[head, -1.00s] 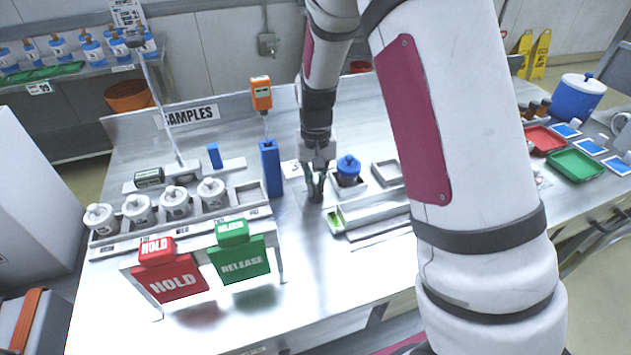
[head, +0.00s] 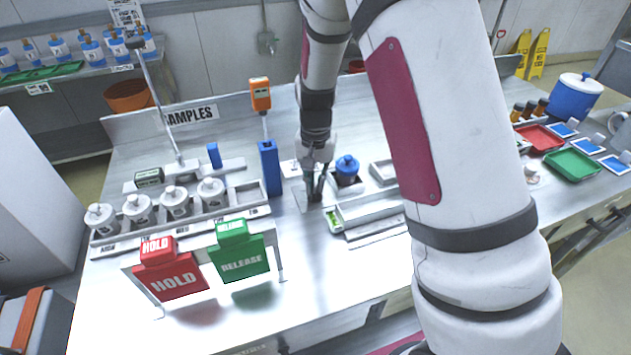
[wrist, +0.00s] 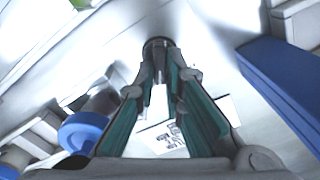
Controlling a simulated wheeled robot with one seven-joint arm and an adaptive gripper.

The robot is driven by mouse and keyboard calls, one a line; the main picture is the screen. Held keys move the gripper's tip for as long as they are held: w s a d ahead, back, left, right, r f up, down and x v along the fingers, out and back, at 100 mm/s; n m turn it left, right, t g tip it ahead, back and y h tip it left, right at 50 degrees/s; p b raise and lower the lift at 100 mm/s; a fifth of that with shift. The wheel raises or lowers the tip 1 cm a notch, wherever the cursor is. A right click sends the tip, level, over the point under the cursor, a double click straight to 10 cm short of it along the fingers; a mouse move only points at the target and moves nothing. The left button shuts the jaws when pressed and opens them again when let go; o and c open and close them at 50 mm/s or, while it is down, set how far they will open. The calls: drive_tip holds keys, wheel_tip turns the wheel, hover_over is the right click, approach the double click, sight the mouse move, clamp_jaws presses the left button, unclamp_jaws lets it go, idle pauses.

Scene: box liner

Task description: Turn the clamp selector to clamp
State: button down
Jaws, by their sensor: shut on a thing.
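My gripper (head: 316,192) points down at the bench just left of a blue-lidded jar. In the wrist view my gripper (wrist: 160,82) has its two teal-padded fingers closed at the tips on a small dark round knob, which I take to be the clamp selector (wrist: 157,44). The fingers hide part of the knob, and its pointing direction cannot be made out. A white label plate (wrist: 165,138) with dark print lies on the bench by the fingers, too small to read. In the head view the knob is hidden by the gripper.
A tall blue post (head: 270,170) stands close left of my gripper. Red HOLD (head: 172,277) and green RELEASE (head: 240,260) signs stand at the front left.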

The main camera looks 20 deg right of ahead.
sight(316, 186)
drive_tip(key=c, duration=1.7)
unclamp_jaws()
wheel_tip(316, 186, up, 12)
drive_tip(key=s+r+n+t, duration=0.2)
drive_tip(key=s+r+n, duration=0.1)
drive_tip(key=s+r, duration=0.85)
drive_tip(key=s+n+t, duration=0.1)
drive_tip(key=s, duration=0.4)
drive_tip(key=s+r+n+t, duration=0.1)
drive_tip(key=s, duration=0.4)
drive_tip(key=s+n+t, duration=0.1)
drive_tip(key=s, duration=0.4)
drive_tip(key=shift+s+r, duration=0.15)
drive_tip(key=shift+r, duration=0.15)
